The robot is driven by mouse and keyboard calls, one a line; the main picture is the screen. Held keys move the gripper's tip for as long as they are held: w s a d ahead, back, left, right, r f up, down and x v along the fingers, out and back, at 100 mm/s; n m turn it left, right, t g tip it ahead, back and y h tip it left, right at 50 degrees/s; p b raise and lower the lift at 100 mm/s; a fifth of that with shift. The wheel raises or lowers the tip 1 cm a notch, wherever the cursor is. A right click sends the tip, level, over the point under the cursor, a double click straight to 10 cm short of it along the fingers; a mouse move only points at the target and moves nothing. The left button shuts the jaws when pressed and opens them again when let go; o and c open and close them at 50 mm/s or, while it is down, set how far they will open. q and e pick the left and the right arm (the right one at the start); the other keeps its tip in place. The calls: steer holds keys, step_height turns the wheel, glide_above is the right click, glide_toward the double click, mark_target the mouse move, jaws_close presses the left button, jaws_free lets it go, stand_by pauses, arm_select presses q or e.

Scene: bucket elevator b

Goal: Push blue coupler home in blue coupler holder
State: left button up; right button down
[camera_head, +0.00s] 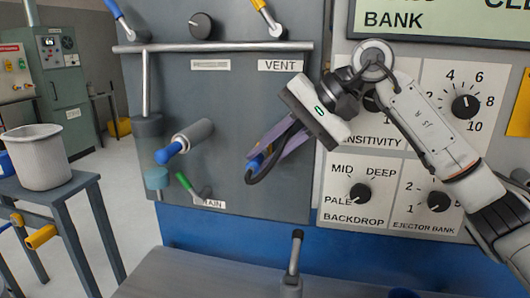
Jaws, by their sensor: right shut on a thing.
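My right gripper (265,150) comes in from the right in front of the grey panel, its purple-grey fingers pointing down and left. It is shut on a blue part (256,162), which looks like the blue coupler. The fingers cover most of it. A black hose (268,172) loops down beside it. The blue coupler holder cannot be made out for certain; the gripper hides the panel behind the blue part, so I cannot tell how far the coupler is seated. My left gripper is not in view.
A grey cylinder with a blue tip (166,155) sticks out of the panel left of the gripper. A green-tipped lever (187,186) is below it. A knob panel (390,190) stands at right. An upright lever (294,258) rises in front. A bucket (40,160) stands at left.

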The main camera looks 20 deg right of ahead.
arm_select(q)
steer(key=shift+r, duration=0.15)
arm_select(e)
steer(key=shift+w+d, duration=0.15)
steer(key=c, duration=1.6)
jaws_free()
steer(key=shift+c, duration=0.2)
